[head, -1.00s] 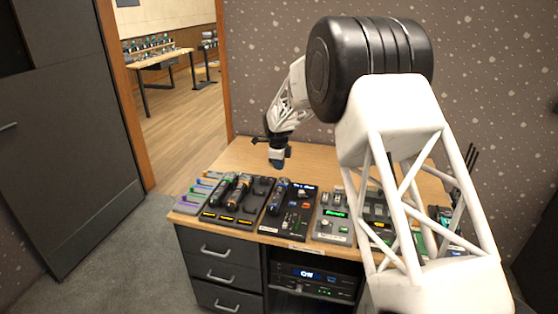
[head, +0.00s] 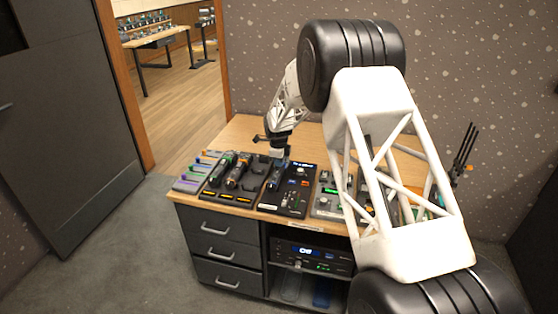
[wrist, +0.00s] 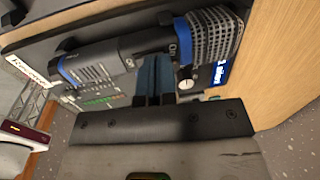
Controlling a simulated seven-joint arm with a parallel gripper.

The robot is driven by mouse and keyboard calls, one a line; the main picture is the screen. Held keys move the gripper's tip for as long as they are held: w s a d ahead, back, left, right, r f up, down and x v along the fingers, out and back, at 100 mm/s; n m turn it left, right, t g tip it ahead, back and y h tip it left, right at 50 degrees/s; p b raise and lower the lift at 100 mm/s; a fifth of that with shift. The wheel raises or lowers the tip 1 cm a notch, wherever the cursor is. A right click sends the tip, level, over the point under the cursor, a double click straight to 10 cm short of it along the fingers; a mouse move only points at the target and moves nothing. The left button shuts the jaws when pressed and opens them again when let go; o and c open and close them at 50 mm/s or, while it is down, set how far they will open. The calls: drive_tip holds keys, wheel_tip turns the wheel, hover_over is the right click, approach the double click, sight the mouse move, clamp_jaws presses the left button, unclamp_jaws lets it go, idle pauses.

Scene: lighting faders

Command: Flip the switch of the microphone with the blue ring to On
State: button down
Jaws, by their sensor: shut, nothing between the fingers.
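The microphone with the blue ring (wrist: 118,52) lies on its side on a dark panel, its grey mesh head to the right in the wrist view. One blue band (wrist: 181,38) sits by the mesh and another near the tail end. White lettering reading "On" shows on the body next to the band by the mesh. My gripper (wrist: 155,62) is shut and empty, its blue fingertips at the microphone's near side between the bands. They hide part of the body; I cannot tell whether they touch it. In the head view the microphone (head: 274,182) lies just below my gripper (head: 279,157).
A mixer panel with knobs (head: 297,190) and further control boxes (head: 327,200) stand to the right. Bare wood (head: 240,133) lies behind them.

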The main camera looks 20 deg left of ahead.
sight(277, 172)
drive_tip(key=shift+f, duration=0.1)
drive_tip(key=shift+f, duration=0.2)
drive_tip(key=shift+s, duration=0.75)
drive_tip(key=shift+r, duration=0.2)
idle(0.4)
wheel_tip(277, 172, up, 14)
drive_tip(key=s, duration=0.1)
drive_tip(key=shift+s, duration=0.35)
drive_tip(key=shift+w+f, duration=0.1)
idle(0.5)
